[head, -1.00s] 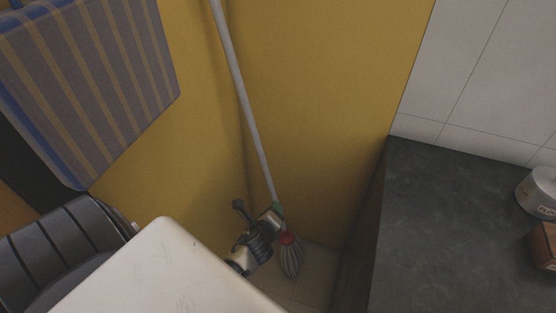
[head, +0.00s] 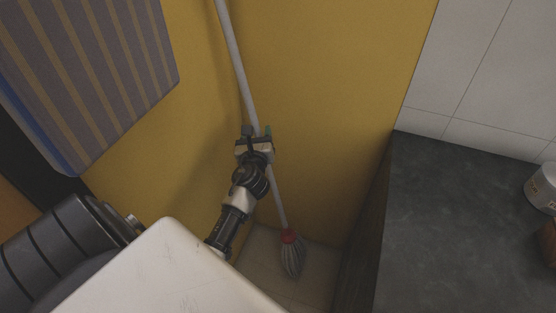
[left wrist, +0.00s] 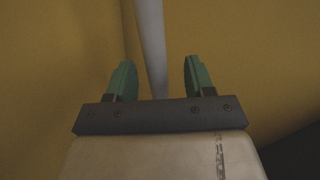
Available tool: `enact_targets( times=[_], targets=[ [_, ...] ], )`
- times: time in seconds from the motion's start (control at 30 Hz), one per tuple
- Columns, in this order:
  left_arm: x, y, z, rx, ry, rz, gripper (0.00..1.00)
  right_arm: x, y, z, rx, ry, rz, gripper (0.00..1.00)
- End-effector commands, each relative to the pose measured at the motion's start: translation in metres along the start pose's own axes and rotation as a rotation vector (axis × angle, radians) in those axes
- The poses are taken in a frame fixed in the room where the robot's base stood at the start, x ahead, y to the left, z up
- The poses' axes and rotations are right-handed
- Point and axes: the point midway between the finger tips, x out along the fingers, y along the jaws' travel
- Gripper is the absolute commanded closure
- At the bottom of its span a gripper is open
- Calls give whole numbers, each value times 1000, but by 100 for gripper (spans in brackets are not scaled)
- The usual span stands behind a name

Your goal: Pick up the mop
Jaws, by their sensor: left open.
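The mop (head: 234,58) leans in the corner against the yellow walls. It has a long pale handle, a red collar and a grey head (head: 292,262) resting on the floor. My left gripper (head: 256,132) is at the handle's lower middle part, well above the collar. In the left wrist view the handle (left wrist: 153,50) runs between the two green fingers of my left gripper (left wrist: 157,82), with a gap on both sides. The jaws are open. The gripper and wrist hide a short piece of the handle in the head view. My right gripper is not in view.
A dark counter (head: 460,230) stands at the right, with a metal canister (head: 543,188) and a brown object at its edge. A striped cloth (head: 95,75) hangs at the upper left. A narrow strip of pale floor (head: 265,265) lies between wall and counter.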

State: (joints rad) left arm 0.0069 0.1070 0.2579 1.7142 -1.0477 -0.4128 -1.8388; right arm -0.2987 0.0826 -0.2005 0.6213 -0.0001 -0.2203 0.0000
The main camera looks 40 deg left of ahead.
Motion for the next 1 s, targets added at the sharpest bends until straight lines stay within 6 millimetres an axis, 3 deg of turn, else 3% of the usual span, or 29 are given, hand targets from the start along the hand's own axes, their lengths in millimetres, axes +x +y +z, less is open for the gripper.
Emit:
enact_targets(
  times=[0.2, 0.5, 0.87, 1.0],
  targets=[
    [32, 4, 2, -1, -1, 0, 47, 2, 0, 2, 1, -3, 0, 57],
    [37, 3, 2, -1, 0, -1, 47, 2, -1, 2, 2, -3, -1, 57],
    [37, 3, 1, -1, 0, -1, 100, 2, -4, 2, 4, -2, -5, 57],
    [36, 3, 1, -1, 0, -1, 100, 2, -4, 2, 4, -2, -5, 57]
  ],
)
